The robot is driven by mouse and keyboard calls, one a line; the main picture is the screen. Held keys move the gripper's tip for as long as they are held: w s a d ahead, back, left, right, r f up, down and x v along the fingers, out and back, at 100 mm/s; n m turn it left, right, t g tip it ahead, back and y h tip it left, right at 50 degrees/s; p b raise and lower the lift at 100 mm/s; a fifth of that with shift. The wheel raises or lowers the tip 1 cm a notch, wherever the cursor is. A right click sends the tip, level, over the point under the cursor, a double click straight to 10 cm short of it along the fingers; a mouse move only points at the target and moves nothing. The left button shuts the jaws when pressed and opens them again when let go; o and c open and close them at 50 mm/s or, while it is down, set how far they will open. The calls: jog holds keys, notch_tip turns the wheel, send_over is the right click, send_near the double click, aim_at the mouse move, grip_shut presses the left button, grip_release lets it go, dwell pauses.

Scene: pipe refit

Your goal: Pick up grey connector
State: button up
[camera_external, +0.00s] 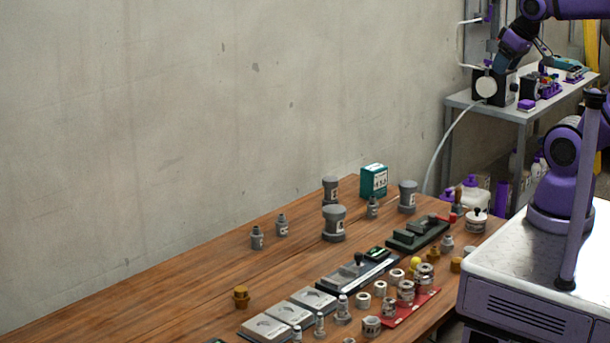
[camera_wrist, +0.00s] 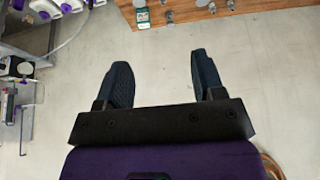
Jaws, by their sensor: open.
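Several grey connectors stand upright on the wooden table in the external view. A large one (camera_external: 334,223) is mid-table, with two more large ones (camera_external: 330,190) (camera_external: 407,197) behind it. Smaller ones stand at the left (camera_external: 257,238) (camera_external: 281,226) and near the green box (camera_external: 372,208). I cannot tell which one the task means. My gripper (camera_wrist: 163,78) is open and empty in the wrist view, over bare floor and away from the table. In the external view my arm reaches to the upper right, and the fingers are hard to make out there.
A metal shelf (camera_external: 515,112) with equipment stands at the back right. The table's left part is mostly clear.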

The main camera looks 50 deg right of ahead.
jog(key=shift+o, duration=0.5)
jog(key=shift+w, duration=0.15)
jog(key=n+g, duration=0.3)
jog(key=g, duration=0.2)
send_over(372, 197)
jog(key=f, duration=3.8)
jog(key=shift+w+a+f, duration=0.2)
jog(key=shift+w, duration=0.05)
notch_tip(372, 197, down, 6)
jog(key=shift+f, duration=0.1)
jog(key=shift+s+d+f, duration=0.1)
jog(key=shift+s+f, duration=0.1)
jog(key=shift+f, duration=1.15)
jog(key=shift+s+d+f, duration=0.1)
jog(key=shift+s+f, duration=0.05)
jog(key=shift+f, duration=1.15)
jog(key=shift+c, duration=0.5)
